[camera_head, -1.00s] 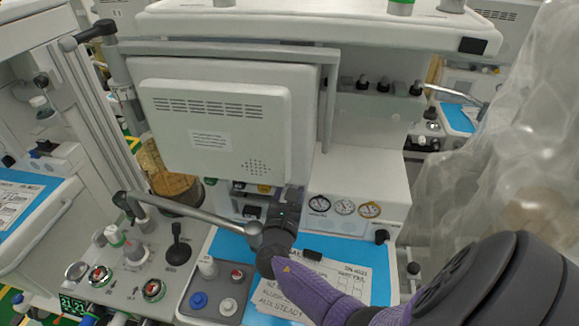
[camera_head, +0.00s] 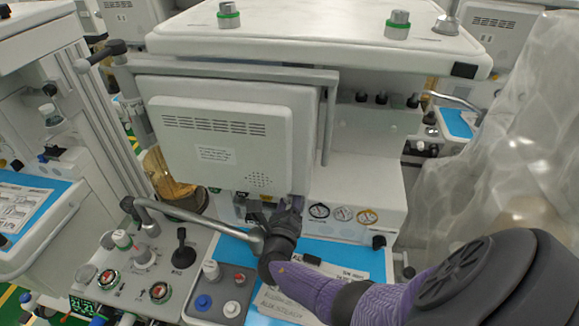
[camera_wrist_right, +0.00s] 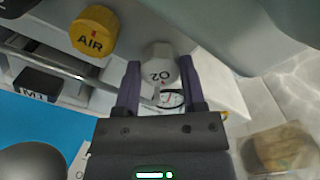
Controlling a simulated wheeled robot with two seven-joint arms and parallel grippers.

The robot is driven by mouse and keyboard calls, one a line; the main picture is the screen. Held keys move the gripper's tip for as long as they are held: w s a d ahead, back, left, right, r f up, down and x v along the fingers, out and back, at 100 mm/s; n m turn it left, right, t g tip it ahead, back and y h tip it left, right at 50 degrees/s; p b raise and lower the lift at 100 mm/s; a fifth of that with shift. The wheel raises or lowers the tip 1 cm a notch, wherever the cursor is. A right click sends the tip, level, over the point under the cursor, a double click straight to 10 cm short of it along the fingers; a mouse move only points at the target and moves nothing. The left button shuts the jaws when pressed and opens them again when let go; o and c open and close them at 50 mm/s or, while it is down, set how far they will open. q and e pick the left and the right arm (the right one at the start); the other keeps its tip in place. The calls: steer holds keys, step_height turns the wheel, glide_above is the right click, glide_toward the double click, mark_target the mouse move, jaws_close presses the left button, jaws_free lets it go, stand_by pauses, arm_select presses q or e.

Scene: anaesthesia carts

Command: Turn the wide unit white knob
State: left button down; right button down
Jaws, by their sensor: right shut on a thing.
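The white knob (camera_wrist_right: 157,66), marked O2, shows in the right wrist view between the two purple-grey fingers of my right gripper (camera_wrist_right: 160,72). The gripper is shut on it. In the head view my right gripper (camera_head: 295,203) reaches in under the lower right corner of the grey monitor, beside the panel with round gauges. The knob is hidden there by the monitor and gripper. My left gripper is not in view.
A yellow AIR knob (camera_wrist_right: 93,30) is left of the white one. A gauge (camera_wrist_right: 171,99) sits behind the fingers. A bent metal arm (camera_head: 197,219) passes close to my right wrist. The blue work surface (camera_head: 228,246) holds a paper note (camera_head: 290,306).

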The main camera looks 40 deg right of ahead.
steer(key=shift+f+n, duration=0.1)
steer(key=shift+n, duration=0.5)
steer(key=shift+c, duration=0.8)
jaws_free()
steer(key=p+v, duration=0.2)
steer(key=v, duration=0.8)
